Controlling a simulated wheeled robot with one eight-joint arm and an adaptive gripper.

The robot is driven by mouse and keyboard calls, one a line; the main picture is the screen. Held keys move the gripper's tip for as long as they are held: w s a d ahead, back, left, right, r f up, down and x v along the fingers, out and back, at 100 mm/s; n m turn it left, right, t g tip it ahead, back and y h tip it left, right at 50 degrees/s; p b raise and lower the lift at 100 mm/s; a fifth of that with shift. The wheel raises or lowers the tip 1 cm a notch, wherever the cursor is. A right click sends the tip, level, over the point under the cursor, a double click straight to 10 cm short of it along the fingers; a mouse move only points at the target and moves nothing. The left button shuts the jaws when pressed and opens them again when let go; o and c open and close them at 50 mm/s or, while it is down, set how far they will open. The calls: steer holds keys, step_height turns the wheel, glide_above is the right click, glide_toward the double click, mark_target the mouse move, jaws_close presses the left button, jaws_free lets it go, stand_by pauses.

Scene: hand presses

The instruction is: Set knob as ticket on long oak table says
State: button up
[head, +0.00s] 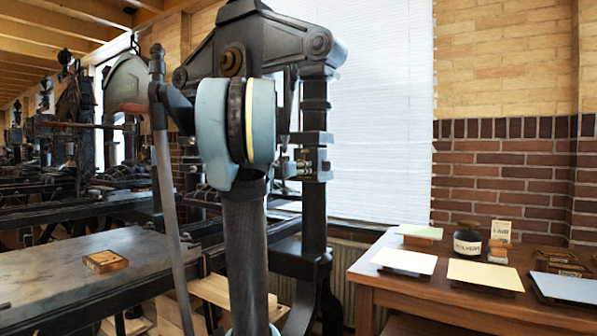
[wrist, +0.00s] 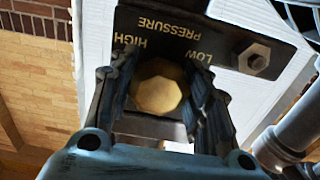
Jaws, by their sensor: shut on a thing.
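In the wrist view my gripper (wrist: 161,72) has its two dark fingers on either side of a faceted brass-coloured knob (wrist: 160,90) and is shut on it. The knob sits on a dark plate (wrist: 222,45) marked HIGH, PRESSURE and LOW, upside down in this view. No pointer mark on the knob can be made out. In the head view a small upright card (head: 500,231), perhaps the ticket, stands on the wooden table (head: 450,306) at the right; its large word looks like "FAIR", but the reading is unsure. My arm hides the knob there.
A bolt (wrist: 254,58) sticks out of the plate beside the knob. A large dark hand press (head: 314,220) stands behind my arm. A labelled jar (head: 467,241) and several paper stacks cover the right table. A small wooden block (head: 105,261) lies on the left bench.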

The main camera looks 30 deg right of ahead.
steer(key=shift+w+n, duration=0.1)
steer(key=shift+n, duration=0.3)
steer(key=n, duration=1.2)
steer(key=shift+r, duration=0.1)
steer(key=n, duration=1.1)
steer(key=shift+s, duration=0.2)
stand_by(0.3)
steer(key=o, duration=1.1)
steer(key=shift+r, duration=0.1)
